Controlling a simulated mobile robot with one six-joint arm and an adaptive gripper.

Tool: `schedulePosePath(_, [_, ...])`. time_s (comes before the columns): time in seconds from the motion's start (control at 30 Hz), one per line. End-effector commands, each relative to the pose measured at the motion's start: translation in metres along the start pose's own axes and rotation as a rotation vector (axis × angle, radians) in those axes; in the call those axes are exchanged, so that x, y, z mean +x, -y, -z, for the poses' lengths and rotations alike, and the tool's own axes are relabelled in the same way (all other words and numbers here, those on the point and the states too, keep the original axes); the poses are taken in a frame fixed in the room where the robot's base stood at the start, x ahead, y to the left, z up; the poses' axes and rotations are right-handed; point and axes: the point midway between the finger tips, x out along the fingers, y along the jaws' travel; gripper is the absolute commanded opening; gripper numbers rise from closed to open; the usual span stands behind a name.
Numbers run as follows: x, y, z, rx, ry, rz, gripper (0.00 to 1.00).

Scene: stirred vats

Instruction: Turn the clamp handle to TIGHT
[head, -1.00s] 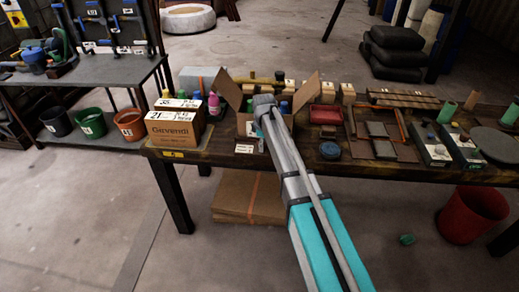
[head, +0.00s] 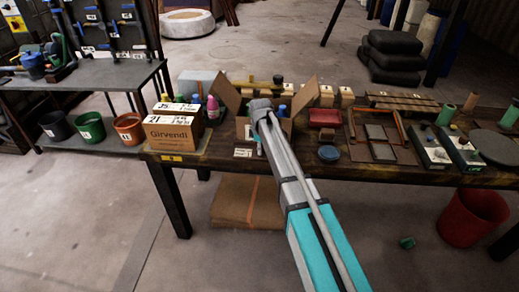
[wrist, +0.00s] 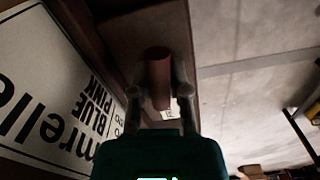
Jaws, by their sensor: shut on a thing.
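In the wrist view my gripper (wrist: 158,94) has its two fingers on either side of a reddish-brown cylinder (wrist: 158,78) and is shut on it. The cylinder stands out from a dark brown surface. I cannot tell for certain that it is the clamp handle. A small white tag (wrist: 168,114) shows just below it, its print too small to read. No TIGHT mark is legible. In the head view my arm reaches over the bench to the open cardboard box (head: 228,95), and the gripper itself is hidden behind the arm.
A white sign (wrist: 45,85) reading BLUE PINK lies close to the left of my gripper. The bench (head: 345,172) carries a closed carton (head: 172,132), a red tray (head: 324,117) and several small items. A red bin (head: 473,217) stands in front. Floor at lower left is clear.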

Motion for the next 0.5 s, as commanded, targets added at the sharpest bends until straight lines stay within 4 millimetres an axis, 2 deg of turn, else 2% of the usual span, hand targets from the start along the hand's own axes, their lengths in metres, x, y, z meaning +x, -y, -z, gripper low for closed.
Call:
schedulePosePath(0.27, [0.000,0.000,-0.006,0.016,-0.010,0.004,0.00])
schedulePosePath(0.5, [0.000,-0.001,-0.009,0.111,-0.005,0.004,0.00])
